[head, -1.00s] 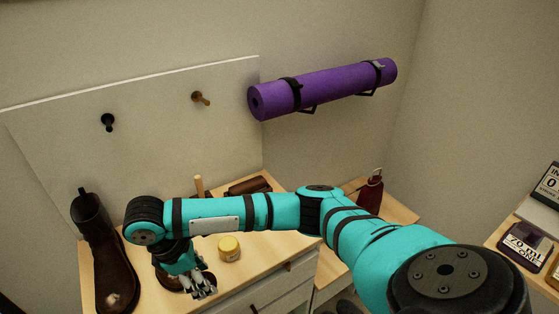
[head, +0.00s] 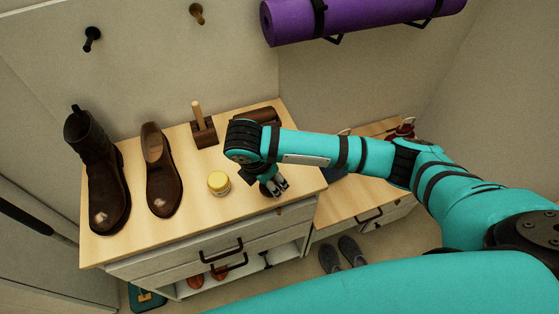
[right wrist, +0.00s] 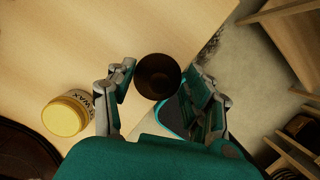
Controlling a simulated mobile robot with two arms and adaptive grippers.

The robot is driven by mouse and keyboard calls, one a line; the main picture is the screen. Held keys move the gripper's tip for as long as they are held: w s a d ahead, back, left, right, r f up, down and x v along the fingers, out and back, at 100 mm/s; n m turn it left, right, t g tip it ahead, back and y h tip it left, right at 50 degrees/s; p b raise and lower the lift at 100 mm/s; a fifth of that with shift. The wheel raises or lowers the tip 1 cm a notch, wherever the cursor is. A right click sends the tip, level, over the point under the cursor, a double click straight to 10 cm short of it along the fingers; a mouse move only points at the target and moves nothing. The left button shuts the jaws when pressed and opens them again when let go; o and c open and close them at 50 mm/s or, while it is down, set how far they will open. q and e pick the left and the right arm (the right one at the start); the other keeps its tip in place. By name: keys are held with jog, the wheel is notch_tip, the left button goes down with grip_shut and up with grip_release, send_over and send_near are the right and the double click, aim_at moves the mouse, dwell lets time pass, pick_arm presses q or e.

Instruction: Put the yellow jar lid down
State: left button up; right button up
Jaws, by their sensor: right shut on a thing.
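A small jar (head: 218,183) with a yellow round top stands upright on the wooden dresser top (head: 190,215). In the right wrist view the jar (right wrist: 66,116) is at the lower left, with a wax label on its side. My right gripper (head: 279,186) is right of the jar, near the dresser's right front part. It is shut on a dark brown round disc (right wrist: 158,76), which looks like the jar's lid, between its fingertips. I cannot tell whether the disc touches the wood. My left gripper is not in view.
A brown boot (head: 98,180) and a brown shoe (head: 162,170) stand left of the jar. A shoe brush (head: 203,130) with an upright wooden handle is behind it. A lower wooden surface (head: 350,200) lies to the right. Bare wood lies in front of the jar.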

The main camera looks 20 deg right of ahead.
jog(key=w+d, duration=0.1)
jog(key=w, duration=0.1)
jog(key=w+d, duration=0.1)
jog(key=w, duration=0.1)
jog(key=shift+d+f, duration=0.15)
jog(key=shift+d, duration=0.15)
jog(key=shift+w+d+f+p, duration=0.15)
jog(key=shift+w+d+p, duration=0.25)
jog(key=shift+w, duration=0.5)
jog(key=shift+w+d, duration=0.15)
jog(key=shift+w, duration=0.1)
jog(key=x, duration=0.3)
jog(key=shift+p, duration=0.35)
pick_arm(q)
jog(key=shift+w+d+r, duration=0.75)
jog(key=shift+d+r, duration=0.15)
pick_arm(e)
jog(key=shift+a+f, duration=0.25)
jog(key=shift+f, duration=0.15)
jog(key=shift+f, duration=0.1)
jog(key=o, duration=0.9)
jog(key=shift+o, duration=0.2)
